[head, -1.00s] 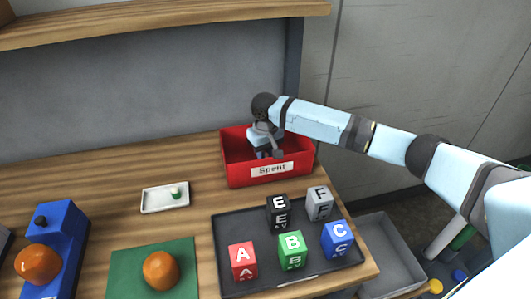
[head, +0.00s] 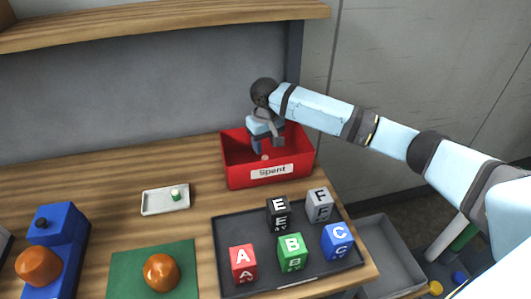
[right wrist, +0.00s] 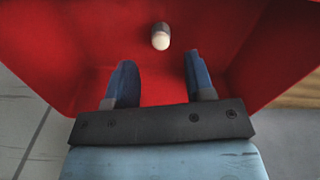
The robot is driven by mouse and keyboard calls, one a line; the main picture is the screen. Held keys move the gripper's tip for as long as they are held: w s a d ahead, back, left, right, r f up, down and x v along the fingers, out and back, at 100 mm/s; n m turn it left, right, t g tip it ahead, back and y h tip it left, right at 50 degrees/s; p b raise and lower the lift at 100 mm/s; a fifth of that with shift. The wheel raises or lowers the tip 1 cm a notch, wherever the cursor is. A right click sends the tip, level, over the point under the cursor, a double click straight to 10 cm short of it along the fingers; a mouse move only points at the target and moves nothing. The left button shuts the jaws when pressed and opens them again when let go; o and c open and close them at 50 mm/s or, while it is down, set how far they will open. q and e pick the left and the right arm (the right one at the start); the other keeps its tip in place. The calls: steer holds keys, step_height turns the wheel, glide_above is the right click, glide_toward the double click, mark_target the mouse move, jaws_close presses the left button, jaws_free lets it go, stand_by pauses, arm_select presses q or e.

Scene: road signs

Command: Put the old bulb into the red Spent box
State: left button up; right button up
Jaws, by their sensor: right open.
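The red Spent box (head: 238,172) stands at the back right of the wooden table. The old bulb (right wrist: 160,37), small with a pale rounded end and a grey base, lies on the box floor in the right wrist view. It also shows as a small pale spot inside the box in the head view (head: 265,157). My right gripper (head: 262,147) is over the box, pointing down. In the right wrist view its two blue fingers (right wrist: 160,64) are apart with nothing between them, clear of the bulb. My left gripper is out of view.
A white dish (head: 152,203) holds a small green-and-white item. A dark tray (head: 232,282) holds several letter blocks. An orange dome (head: 161,272) sits on a green mat (head: 125,275); another (head: 39,266) sits on a blue device (head: 68,225). A shelf (head: 160,20) runs above.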

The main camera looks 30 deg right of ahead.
mark_target(265, 157)
step_height(265, 157, up, 7)
steer(key=shift+r, duration=0.15)
stand_by(0.6)
